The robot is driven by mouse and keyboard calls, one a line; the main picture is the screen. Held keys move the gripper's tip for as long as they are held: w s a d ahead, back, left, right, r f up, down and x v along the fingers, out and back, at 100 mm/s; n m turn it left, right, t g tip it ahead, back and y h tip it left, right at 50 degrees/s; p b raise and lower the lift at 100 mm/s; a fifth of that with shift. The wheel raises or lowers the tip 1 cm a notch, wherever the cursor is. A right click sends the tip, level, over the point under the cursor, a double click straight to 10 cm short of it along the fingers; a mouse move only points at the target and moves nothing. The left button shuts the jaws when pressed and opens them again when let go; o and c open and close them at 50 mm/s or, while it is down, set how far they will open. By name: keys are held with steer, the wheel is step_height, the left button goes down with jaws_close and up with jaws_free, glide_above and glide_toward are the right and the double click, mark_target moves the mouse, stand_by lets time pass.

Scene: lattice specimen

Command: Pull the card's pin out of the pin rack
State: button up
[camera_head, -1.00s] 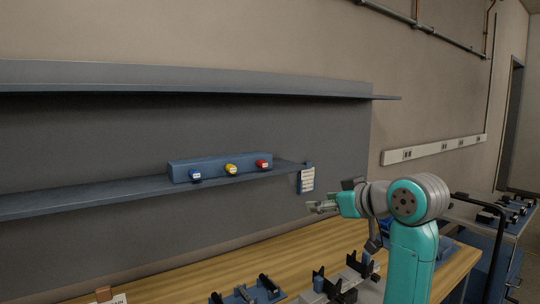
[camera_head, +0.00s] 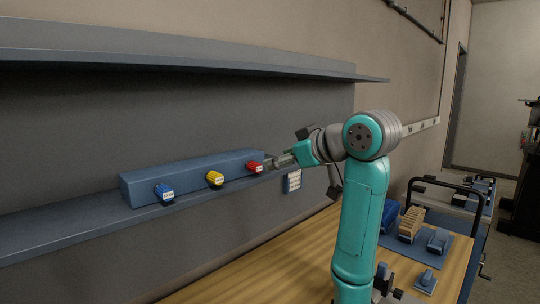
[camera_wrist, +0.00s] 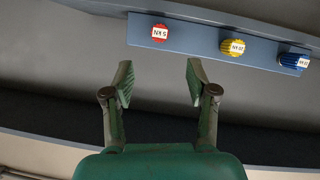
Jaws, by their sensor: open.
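The pin rack (camera_head: 190,176) is a long blue block on the lower shelf. Three labelled pins stick out of its front: blue (camera_head: 164,193) at left, yellow (camera_head: 214,178) in the middle and red (camera_head: 255,167) at right. In the wrist view the red pin (camera_wrist: 159,32), yellow pin (camera_wrist: 232,46) and blue pin (camera_wrist: 293,61) run left to right. My gripper (camera_head: 279,161) is open and empty, close to the red pin. In the wrist view its fingers (camera_wrist: 159,78) are spread below the red pin, apart from it. A card (camera_head: 292,181) hangs at the shelf's right end, its writing too small to read.
The lower shelf (camera_head: 60,230) runs along the grey back panel, with an upper shelf (camera_head: 200,62) above. A wooden bench (camera_head: 250,268) lies below. Blue trays with parts (camera_head: 410,228) stand on the right, beside a cart with a black handle (camera_head: 450,185).

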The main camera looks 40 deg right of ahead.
mark_target(258, 165)
steer(key=x, duration=1)
steer(key=shift+w+f, duration=0.15)
steer(key=shift+w, duration=0.15)
jaws_close()
stand_by(0.3)
